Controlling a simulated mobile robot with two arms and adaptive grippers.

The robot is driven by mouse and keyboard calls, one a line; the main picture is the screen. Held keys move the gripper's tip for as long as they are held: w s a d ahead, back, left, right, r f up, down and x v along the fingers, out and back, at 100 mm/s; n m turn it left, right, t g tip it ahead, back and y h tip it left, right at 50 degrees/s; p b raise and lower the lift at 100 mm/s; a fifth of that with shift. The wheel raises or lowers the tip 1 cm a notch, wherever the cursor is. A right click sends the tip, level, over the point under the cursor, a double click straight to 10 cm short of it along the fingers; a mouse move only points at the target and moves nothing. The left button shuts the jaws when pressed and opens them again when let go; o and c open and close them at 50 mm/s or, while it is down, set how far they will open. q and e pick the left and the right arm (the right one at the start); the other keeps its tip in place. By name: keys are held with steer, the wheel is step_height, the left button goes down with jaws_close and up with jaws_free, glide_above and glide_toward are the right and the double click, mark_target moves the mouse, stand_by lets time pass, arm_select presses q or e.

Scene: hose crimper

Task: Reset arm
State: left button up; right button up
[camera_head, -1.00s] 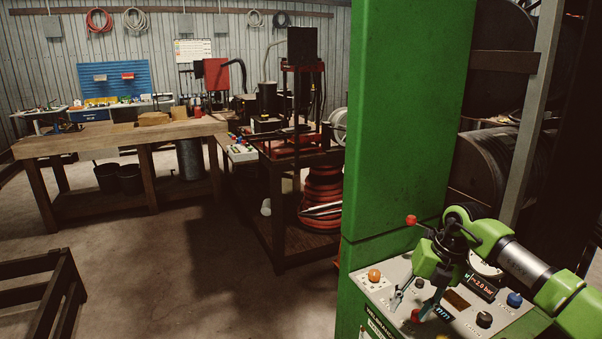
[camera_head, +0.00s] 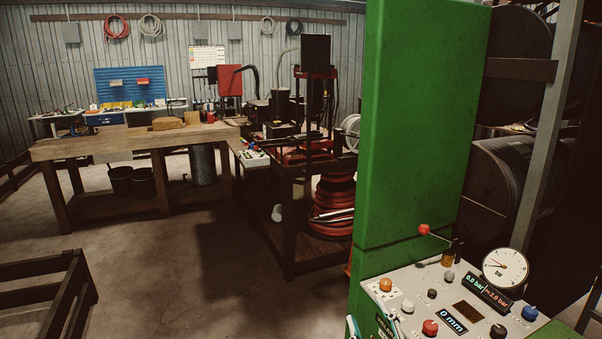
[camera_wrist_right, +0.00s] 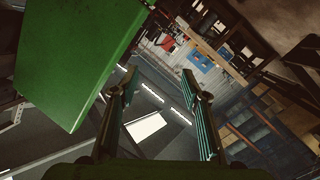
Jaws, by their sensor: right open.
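My right gripper (camera_wrist_right: 158,84) is open in the right wrist view, with its two teal-lined fingers apart and nothing between them. In the head view only small parts of the right gripper (camera_head: 373,326) show at the bottom edge, by the left side of the control panel (camera_head: 408,279). The rest of my right arm is out of the head view. My left gripper is not in view.
The green machine column (camera_head: 418,120) rises behind the panel and also shows close at left in the wrist view (camera_wrist_right: 75,60). The panel bears buttons, a red-knobbed lever (camera_head: 424,230) and a round gauge (camera_head: 505,268). A wooden workbench (camera_head: 120,146) stands farther back.

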steer(key=s+d+f+m+g+h, duration=0.2)
steer(key=s+d+f+g, duration=0.1)
steer(key=s+f, duration=0.4)
steer(key=s+d+f+m+g+h, duration=0.1)
steer(key=s+d+f+m+g, duration=0.25)
steer(key=s+f, duration=0.3)
steer(key=s+f+g+y, duration=0.1)
steer(key=s+f+g, duration=0.3)
steer(key=s, duration=0.5)
steer(key=s+f+g, duration=0.3)
steer(key=s, duration=0.6)
step_height(320, 180, down, 29)
steer(key=s+g+b, duration=0.2)
steer(key=s+d+f+b, duration=0.1)
steer(key=s+d+f, duration=0.1)
steer(key=s+f, duration=1.5)
steer(key=shift+d+f+g+b, duration=0.15)
steer(key=shift+d+g+b, duration=0.2)
steer(key=shift+d+b, duration=0.05)
